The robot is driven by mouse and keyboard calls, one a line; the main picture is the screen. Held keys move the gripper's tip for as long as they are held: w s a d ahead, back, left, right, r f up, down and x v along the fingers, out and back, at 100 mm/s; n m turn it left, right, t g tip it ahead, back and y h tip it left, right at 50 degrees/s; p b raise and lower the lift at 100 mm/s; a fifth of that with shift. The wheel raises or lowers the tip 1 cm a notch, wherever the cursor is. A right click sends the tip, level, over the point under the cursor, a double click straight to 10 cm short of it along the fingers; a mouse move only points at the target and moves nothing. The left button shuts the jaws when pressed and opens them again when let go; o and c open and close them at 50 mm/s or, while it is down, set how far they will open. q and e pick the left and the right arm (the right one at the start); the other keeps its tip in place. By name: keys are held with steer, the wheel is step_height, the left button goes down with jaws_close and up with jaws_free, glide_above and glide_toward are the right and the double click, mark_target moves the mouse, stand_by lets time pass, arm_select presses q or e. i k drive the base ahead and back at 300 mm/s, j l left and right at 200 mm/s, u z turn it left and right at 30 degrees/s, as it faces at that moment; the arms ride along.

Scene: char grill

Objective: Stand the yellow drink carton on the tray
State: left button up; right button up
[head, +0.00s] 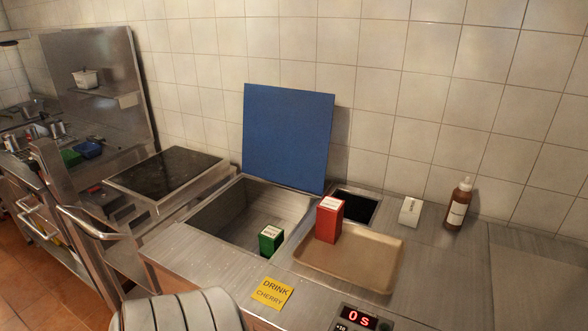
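A flat-looking yellow piece (272,293) marked "DRINK CHERRY" lies at the counter's front edge, left of the tray. I cannot tell whether it is a card or a carton, and no upright yellow carton shows. The shallow beige tray (365,269) lies on the counter right of the sink. A red carton (329,222) stands upright at the tray's back left, and the rest of the tray is bare. A green carton (270,240) stands in the sink's front right corner, its lower part hidden by the rim. Neither of my grippers is in view.
The steel sink (225,215) has a blue board (288,138) upright behind it. A dark recess (356,206), white block (410,211) and brown bottle (458,205) stand behind the tray. A timer (357,319) reads "0 s". The counter right of the tray is clear.

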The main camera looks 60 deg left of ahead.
mark_target(383, 255)
steer(key=l+u, duration=0.1)
steer(key=u, duration=0.3)
steer(key=i+l+u, duration=0.15)
steer(key=u, duration=0.25)
steer(key=l+u, duration=0.15)
steer(key=u, duration=0.25)
steer(key=l+u, duration=0.15)
steer(key=u, duration=0.25)
